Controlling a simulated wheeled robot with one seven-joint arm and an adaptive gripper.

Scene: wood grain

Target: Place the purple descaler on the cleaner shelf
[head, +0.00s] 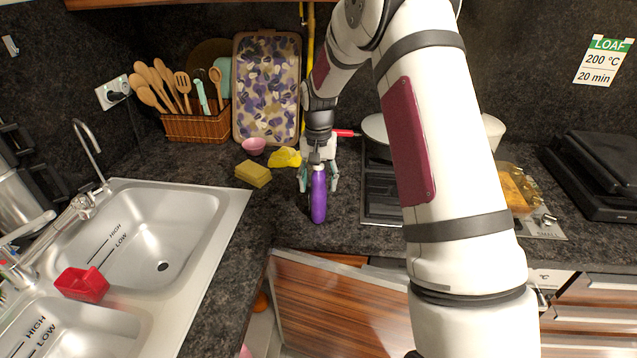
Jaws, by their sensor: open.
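The purple descaler (318,198) is an upright purple bottle on the dark countertop, near its front edge and right of the sink. My gripper (318,186) is at the bottle's upper part, with one finger showing on each side of it. The fingers are open, and I cannot tell whether either touches the bottle. The bottle's top is partly hidden by my gripper. An open wood-grain cabinet door (340,305) shows below the counter. I cannot make out a cleaner shelf; the cabinet inside is mostly hidden.
A yellow sponge (253,173), a yellow cloth (285,157) and a pink bowl (253,146) lie left of my gripper. The hob (380,195) with pans is close on the right. A patterned tray (267,90) leans behind.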

